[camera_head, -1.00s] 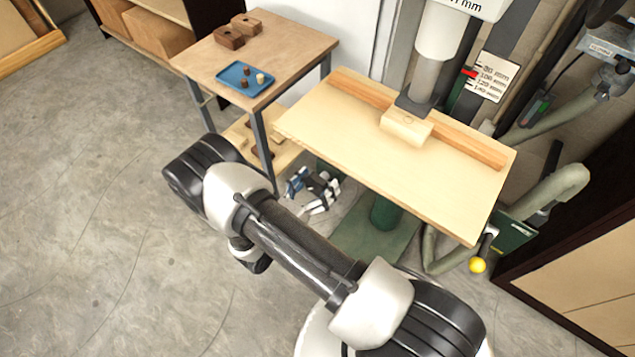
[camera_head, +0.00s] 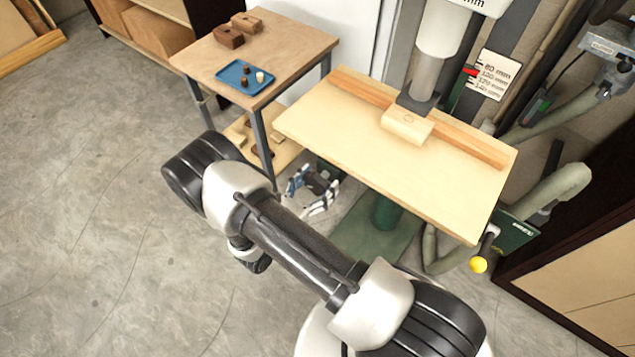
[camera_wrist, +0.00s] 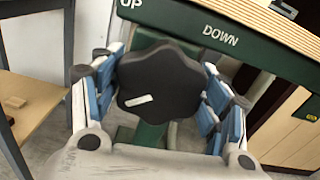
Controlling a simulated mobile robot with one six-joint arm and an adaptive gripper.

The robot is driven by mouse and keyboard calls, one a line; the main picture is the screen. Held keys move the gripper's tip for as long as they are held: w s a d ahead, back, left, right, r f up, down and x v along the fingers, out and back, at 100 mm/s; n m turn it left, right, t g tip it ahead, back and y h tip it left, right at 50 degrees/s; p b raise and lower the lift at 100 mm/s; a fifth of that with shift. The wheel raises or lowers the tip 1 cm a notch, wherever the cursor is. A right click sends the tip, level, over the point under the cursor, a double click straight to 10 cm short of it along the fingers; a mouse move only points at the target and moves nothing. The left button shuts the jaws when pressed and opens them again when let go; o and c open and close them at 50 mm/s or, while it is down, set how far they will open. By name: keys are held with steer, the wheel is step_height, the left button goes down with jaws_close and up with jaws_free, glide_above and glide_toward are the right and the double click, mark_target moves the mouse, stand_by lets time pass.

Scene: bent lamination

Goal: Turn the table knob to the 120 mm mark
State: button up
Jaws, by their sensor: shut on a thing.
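The table knob (camera_wrist: 160,88) is black and lobed with a pale mark on its face, below a green panel (camera_wrist: 190,28) lettered UP and DOWN. My gripper (camera_wrist: 157,92) has its blue-padded fingers on both sides of the knob, shut on it. In the head view my gripper (camera_head: 320,187) shows below the table's left side; the knob is hard to make out there. The scale plate (camera_head: 492,76) reads from 80 to 140 mm. Its red pointer (camera_head: 471,71) is near the 100 mm mark; I cannot read it exactly.
The machine table (camera_head: 420,180) carries a wooden block (camera_head: 407,124) under the spindle and a fence. A side table (camera_head: 290,50) with a blue tray (camera_head: 232,85) stands to the left. A yellow ball handle (camera_head: 478,265) is at the right. Open floor lies left.

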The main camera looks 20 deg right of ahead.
steer(key=m, duration=0.2)
steer(key=m+b, duration=0.1)
steer(key=m, duration=0.2)
steer(key=shift+r+m, duration=0.2)
steer(key=shift+m, duration=0.1)
steer(key=shift+w, duration=0.1)
stand_by(0.4)
steer(key=o, duration=1.1)
steer(key=shift+c, duration=0.2)
steer(key=shift+f, duration=0.1)
steer(key=shift+s+a, duration=0.1)
steer(key=shift+s, duration=0.1)
steer(key=v, duration=1.1)
steer(key=shift+s+a, duration=0.2)
steer(key=shift+a, duration=0.1)
